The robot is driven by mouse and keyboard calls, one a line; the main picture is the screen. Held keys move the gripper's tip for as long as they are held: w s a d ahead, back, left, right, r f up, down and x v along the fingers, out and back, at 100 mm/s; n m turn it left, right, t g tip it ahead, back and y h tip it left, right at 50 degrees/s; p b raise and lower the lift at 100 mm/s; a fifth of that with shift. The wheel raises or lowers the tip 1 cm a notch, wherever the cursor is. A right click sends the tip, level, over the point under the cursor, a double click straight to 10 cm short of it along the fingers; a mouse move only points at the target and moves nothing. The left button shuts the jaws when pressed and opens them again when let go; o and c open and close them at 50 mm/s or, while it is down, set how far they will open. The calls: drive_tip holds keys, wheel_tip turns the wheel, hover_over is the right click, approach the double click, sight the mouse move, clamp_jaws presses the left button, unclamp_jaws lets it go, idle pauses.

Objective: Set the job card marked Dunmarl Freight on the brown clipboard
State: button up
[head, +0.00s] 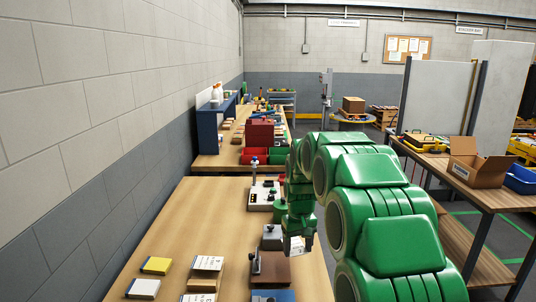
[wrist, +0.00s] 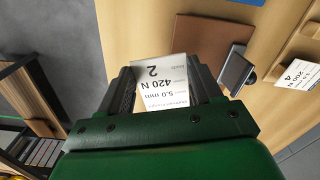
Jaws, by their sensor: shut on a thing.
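My gripper (head: 297,246) is shut on a white card (wrist: 174,95). In the wrist view the card lies between the fingers, with upside-down print reading 5.0 mm, 420 N and 2; its heading is too small to read surely. The gripper is above the wooden bench, near its right edge. The brown clipboard (head: 278,272) lies flat on the bench just below and left of the gripper in the head view. In the wrist view the brown clipboard (wrist: 201,42) is beyond the fingertips, with a dark metal clip (wrist: 237,71) at its right edge. Its visible part is bare.
A grey clipboard (head: 271,238) and a blue one (head: 282,296) lie either side of the brown clipboard. Several card-topped blocks, including a yellow one (head: 156,265) and a white-topped one (head: 207,263), sit to the left. Bench (head: 190,222) between them is clear.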

sight(295, 246)
drive_tip(key=w+d+f+m, duration=0.2)
drive_tip(key=w+d+m, duration=0.1)
drive_tip(key=d, duration=0.3)
drive_tip(key=s+a+r+n, duration=0.3)
drive_tip(key=s+r+n, duration=0.1)
drive_tip(key=s+n, duration=0.4)
drive_tip(key=s+a+r+n, duration=0.2)
drive_tip(key=s+r+n, duration=0.2)
drive_tip(key=s+n, duration=0.45)
drive_tip(key=shift+n, duration=0.65)
drive_tip(key=shift+w+a+f, duration=0.3)
drive_tip(key=shift+w+f, duration=1.45)
drive_tip(key=shift+w, duration=0.85)
drive_tip(key=shift+w+a+f, duration=0.25)
drive_tip(key=shift+w+f, duration=1.45)
drive_tip(key=shift+w, duration=0.9)
drive_tip(key=shift+w+a+f, duration=0.3)
drive_tip(key=shift+w+f, duration=1.45)
drive_tip(key=shift+w, duration=0.85)
drive_tip(key=shift+f, duration=1.55)
drive_tip(key=shift+f, duration=0.3)
